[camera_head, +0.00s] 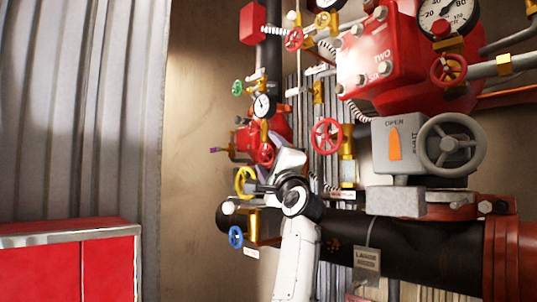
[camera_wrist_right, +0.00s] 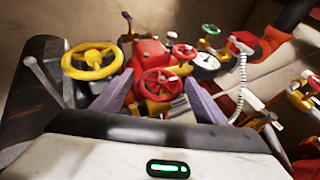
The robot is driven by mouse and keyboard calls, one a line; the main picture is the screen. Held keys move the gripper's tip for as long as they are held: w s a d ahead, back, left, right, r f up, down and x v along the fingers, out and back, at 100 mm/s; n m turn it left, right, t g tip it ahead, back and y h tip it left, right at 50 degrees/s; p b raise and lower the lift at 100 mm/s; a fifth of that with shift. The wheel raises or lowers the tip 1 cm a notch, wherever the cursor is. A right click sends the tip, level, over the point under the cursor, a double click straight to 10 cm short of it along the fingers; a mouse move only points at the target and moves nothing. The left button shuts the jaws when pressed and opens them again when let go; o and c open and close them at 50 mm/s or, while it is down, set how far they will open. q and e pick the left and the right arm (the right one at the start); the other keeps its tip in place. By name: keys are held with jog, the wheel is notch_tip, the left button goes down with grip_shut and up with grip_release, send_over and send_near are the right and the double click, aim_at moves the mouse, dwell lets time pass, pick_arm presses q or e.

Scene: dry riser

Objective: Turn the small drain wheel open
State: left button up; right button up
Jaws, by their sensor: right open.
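Several small handwheels show, and I cannot tell by a readable label which is the drain wheel. A yellow wheel (camera_head: 245,181) sits on the left end of the dark pipe; it also shows in the right wrist view (camera_wrist_right: 92,60), left of my fingers. A blue wheel (camera_head: 236,237) hangs below the pipe end, with a small white tag beside it. A red wheel (camera_wrist_right: 158,84) appears between and beyond my fingers in the right wrist view. My right gripper (camera_wrist_right: 160,78) is open, with nothing visibly held. My left gripper is not in view.
A green wheel (camera_head: 238,87), a gauge (camera_head: 264,106) and a larger red wheel (camera_head: 327,136) stand above. A grey box with a big handwheel (camera_head: 452,145) is at right. The dark pipe (camera_head: 345,240) runs below. A red cabinet (camera_head: 70,265) stands at lower left.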

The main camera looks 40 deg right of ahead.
jog(key=c, duration=1)
jog(key=shift+r+n+g+y, duration=0.15)
jog(key=shift+n+g+y, duration=0.15)
jog(key=shift+n, duration=0.1)
jog(key=shift+c, duration=0.2)
jog(key=shift+n+g+y, duration=0.5)
jog(key=shift+g, duration=0.3)
jog(key=shift+n+g+y, duration=0.6)
jog(key=shift+g, duration=0.6)
jog(key=o, duration=1)
jog(key=shift+o, duration=0.2)
jog(key=shift+f, duration=0.2)
